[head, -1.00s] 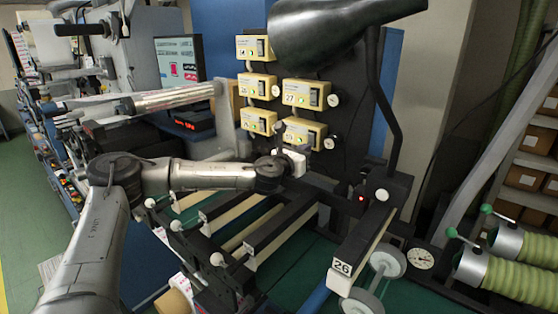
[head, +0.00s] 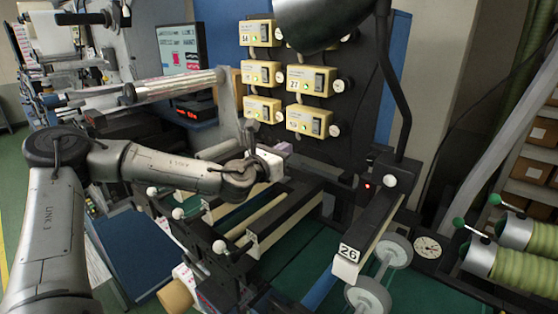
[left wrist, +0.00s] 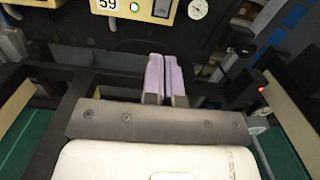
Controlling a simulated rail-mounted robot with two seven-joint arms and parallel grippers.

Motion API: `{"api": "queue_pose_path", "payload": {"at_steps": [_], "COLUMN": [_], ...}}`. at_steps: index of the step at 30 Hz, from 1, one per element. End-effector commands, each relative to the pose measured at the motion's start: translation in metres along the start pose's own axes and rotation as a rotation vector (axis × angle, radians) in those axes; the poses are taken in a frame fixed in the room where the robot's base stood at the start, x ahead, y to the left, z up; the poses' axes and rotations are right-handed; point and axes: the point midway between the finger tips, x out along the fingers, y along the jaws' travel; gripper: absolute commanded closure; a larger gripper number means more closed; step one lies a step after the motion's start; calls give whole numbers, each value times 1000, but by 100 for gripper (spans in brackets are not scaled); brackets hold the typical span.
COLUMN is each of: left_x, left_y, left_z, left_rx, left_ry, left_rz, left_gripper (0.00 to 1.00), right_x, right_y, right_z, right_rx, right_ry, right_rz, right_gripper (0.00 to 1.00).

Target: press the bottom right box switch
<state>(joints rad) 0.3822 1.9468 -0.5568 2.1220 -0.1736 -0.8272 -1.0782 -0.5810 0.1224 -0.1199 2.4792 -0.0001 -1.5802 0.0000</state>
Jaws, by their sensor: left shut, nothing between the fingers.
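The bottom right box (head: 308,122) is a cream switch box on the dark upright panel, below the box marked 27. Its dark rocker switch (head: 317,126) is on its right half, with a green light beside it. My left gripper (head: 283,149) is below and left of this box in the head view, its lilac fingers shut and empty. In the left wrist view the shut fingers (left wrist: 164,76) point up towards a box marked 59 (left wrist: 135,9), cut off by the top edge. Its switch (left wrist: 162,9) shows there; the fingertips appear apart from it. My right gripper is not in view.
Other switch boxes (head: 262,74) fill the panel. A dark lamp-like hood (head: 318,22) overlaps the top right of the panel, its curved arm running down the right. Rails and rollers (head: 265,218) lie below my left arm. A white dial (head: 335,130) sits beside the bottom right box.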

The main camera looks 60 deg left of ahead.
Motion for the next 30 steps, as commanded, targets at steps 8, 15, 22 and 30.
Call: {"api": "queue_pose_path", "payload": {"at_steps": [8,15,22,30], "left_x": [-19,-21,-21,-21], "left_y": [0,0,0,0], "left_z": [0,0,0,0], "left_rx": [1,0,0,-1], "left_ry": [-1,0,-1,0], "left_rz": [0,0,-1,0], "left_gripper": [100,100,100,100], "right_x": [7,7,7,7], "right_y": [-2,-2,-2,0], "right_z": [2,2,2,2], "right_rx": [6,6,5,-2], "right_ry": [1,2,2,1], "right_rz": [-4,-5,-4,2], "right_gripper": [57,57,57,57]}}
